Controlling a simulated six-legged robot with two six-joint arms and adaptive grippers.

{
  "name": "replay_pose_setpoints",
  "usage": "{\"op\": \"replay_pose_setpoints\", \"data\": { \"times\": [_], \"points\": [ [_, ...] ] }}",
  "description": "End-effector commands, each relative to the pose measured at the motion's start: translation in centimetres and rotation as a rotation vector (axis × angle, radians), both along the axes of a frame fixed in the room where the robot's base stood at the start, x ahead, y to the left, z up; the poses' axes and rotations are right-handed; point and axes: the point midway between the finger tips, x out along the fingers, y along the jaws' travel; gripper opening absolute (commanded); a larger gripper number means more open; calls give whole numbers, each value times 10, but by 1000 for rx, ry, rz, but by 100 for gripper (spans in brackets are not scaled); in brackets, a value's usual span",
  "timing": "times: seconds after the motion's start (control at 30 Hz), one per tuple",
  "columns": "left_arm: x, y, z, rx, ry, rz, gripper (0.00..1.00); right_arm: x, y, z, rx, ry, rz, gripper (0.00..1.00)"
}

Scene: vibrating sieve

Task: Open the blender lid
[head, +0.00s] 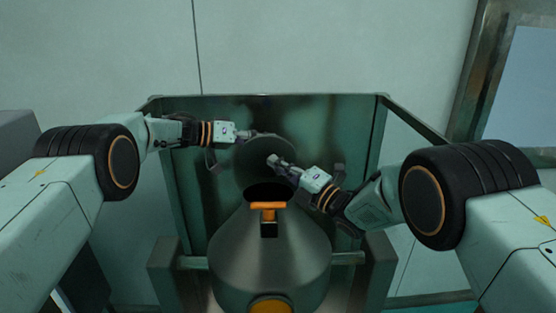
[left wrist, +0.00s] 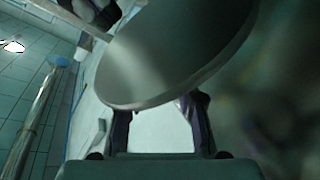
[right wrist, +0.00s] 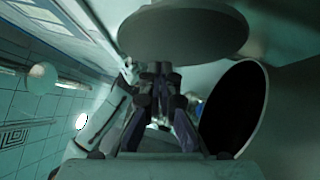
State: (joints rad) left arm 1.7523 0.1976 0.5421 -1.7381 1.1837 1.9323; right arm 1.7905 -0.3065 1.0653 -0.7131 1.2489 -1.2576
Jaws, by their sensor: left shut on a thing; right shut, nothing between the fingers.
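The blender (head: 270,255) is a grey metal vessel with a cone-shaped top. Its round lid (head: 255,165) is a grey disc, raised and tilted up behind the dark opening (right wrist: 238,108). My left gripper (head: 252,135) is shut on the lid at its upper edge; the grip itself is partly hidden. The lid fills the upper part of the left wrist view (left wrist: 185,50). My right gripper (head: 275,162) is shut and empty in front of the lid, above the opening. In the right wrist view its fingertips (right wrist: 160,70) meet just below the lid.
An orange latch handle (head: 267,207) stands at the front of the opening, with another orange part (head: 272,305) lower down. A metal frame with tall panels (head: 183,190) encloses the blender at the back and sides. A wall (head: 300,45) stands behind.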

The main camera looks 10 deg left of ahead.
Motion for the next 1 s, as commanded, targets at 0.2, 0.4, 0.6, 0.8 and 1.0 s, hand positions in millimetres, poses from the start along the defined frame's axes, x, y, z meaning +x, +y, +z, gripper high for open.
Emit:
{"op": "replay_pose_setpoints", "data": {
  "times": [0.2, 0.4, 0.6, 0.8, 1.0],
  "points": [
    [1, 1, 5, -4, -7, 3, 0, 13, 3, 4, 1, 0, 0, 0],
    [1, 1, 5, -4, -7, 4, 0, 17, 3, 4, -1, 1, -1, 0],
    [1, 1, 5, -4, -7, 5, 0, 17, 3, 5, -1, 1, 0, 0],
    [1, 1, 5, -4, -8, 4, 0, 21, 4, 7, -3, 17, 1, 0],
    [0, -1, 6, -5, -8, -2, 0, 33, 5, 13, -9, 58, -6, 0]
  ]
}}
